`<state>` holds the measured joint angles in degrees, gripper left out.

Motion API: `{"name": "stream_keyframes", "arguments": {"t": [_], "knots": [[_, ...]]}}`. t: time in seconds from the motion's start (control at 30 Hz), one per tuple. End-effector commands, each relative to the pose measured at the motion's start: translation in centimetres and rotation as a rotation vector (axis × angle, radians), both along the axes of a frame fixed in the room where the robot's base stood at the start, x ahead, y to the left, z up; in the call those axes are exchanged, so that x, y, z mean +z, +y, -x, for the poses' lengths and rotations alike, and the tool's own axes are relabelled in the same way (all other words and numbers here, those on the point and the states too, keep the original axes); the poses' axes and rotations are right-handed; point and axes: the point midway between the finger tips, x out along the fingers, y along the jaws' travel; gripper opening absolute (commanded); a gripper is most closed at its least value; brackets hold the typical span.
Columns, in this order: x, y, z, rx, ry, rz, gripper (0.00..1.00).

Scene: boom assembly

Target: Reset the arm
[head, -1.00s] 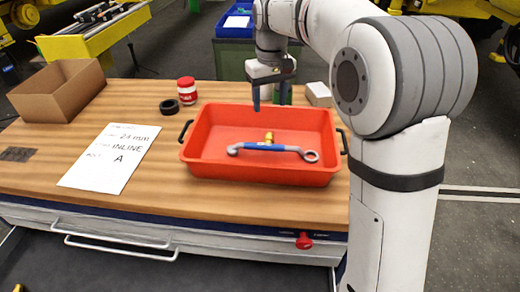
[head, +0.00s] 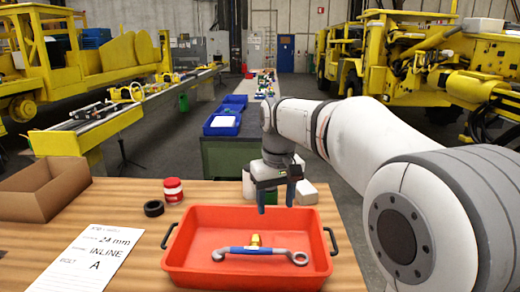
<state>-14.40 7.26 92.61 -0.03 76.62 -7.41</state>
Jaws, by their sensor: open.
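My gripper (head: 276,196) is open and empty. It hangs fingers-down above the far side of the red tray (head: 180,250), with my arm reaching in from the right. A wrench with a blue handle (head: 243,250) lies in the tray, its ring end to the right. A small yellow piece (head: 255,240) sits just behind the handle; I cannot tell whether they touch.
The wooden bench (head: 140,200) also holds an open cardboard box (head: 45,190), a paper sheet (head: 85,262), a black ring (head: 154,208) and a red-and-white jar (head: 173,190). A white block (head: 308,194) and a green item stand behind the tray. Yellow machines stand beyond.

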Motion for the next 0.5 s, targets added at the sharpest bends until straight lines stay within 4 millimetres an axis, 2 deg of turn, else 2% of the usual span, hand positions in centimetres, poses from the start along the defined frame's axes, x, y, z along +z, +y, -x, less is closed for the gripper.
{"name": "stream_keyframes", "arguments": {"t": [0.03, 0.2, 0.4, 0.5], "knots": [[0.0, -1.7, 2.0, -0.037, -0.021, -0.005, 0.55], [-1.7, -6.1, 8.2, -0.149, -0.087, -0.022, 0.55], [-5.4, -9.7, 15.7, -0.274, -0.161, -0.038, 0.55], [-7.3, -10.8, 18.6, -0.322, -0.189, -0.043, 0.55]]}}
